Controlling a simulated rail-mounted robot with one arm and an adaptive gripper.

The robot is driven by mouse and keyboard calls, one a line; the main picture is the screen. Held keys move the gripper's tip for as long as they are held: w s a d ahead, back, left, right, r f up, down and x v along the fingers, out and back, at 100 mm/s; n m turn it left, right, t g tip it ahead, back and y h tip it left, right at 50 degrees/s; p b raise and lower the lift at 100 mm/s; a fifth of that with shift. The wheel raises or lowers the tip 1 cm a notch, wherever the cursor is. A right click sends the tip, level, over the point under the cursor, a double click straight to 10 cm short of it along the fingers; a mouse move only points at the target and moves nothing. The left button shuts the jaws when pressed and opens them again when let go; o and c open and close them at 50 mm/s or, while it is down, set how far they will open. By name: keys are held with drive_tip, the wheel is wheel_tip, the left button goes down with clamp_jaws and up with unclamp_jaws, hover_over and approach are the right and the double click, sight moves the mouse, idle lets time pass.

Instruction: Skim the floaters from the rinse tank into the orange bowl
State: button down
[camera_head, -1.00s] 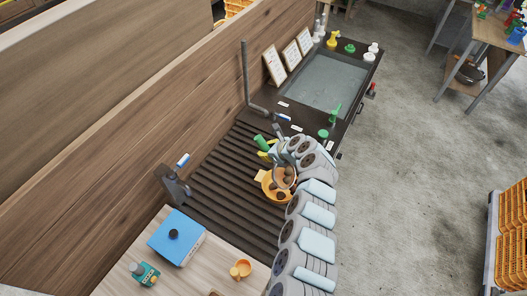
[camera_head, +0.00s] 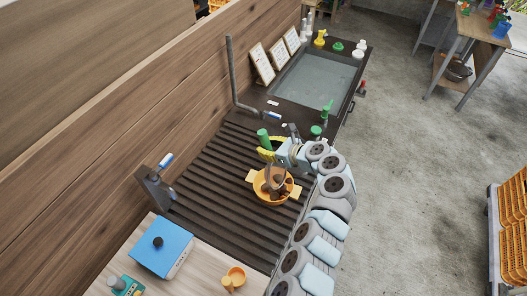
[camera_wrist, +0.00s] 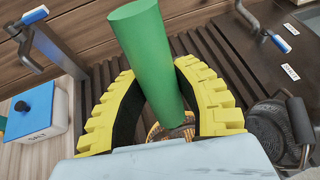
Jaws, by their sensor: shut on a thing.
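My gripper (camera_head: 280,152) has yellow ribbed fingers, shut on a green handle (camera_head: 263,138), the skimmer's. In the wrist view the green handle (camera_wrist: 150,52) stands between the curved fingers (camera_wrist: 160,105). The skimmer's grey-brown head (camera_head: 275,176) is over the orange bowl (camera_head: 291,189), tilted; I cannot tell whether it touches. Dark brown lumps show at the bowl, but I cannot tell which lie in it and which on the skimmer. The bowl stands on the slatted drainboard. The rinse tank (camera_head: 345,98) is beyond, with greyish water; no floaters are clear in it.
A blue-lidded box (camera_head: 160,250) and a small orange cup (camera_head: 236,273) stand on the near wooden table. Green knobs (camera_head: 316,131), a grey pipe (camera_head: 232,75) and framed cards (camera_head: 262,64) border the tank. The slatted board (camera_head: 215,165) left of the bowl is clear.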

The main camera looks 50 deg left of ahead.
drive_tip(key=shift+w+d+y+b, duration=0.25)
drive_tip(key=shift+d+b, duration=0.2)
drive_tip(key=shift+b, duration=0.75)
drive_tip(key=w+d+m+g+y+b, duration=0.1)
drive_tip(key=w+d+y+b, duration=0.1)
drive_tip(key=d+y+b, duration=0.4)
drive_tip(key=b, duration=0.5)
drive_tip(key=shift+d, duration=0.15)
drive_tip(key=shift+r, duration=0.15)
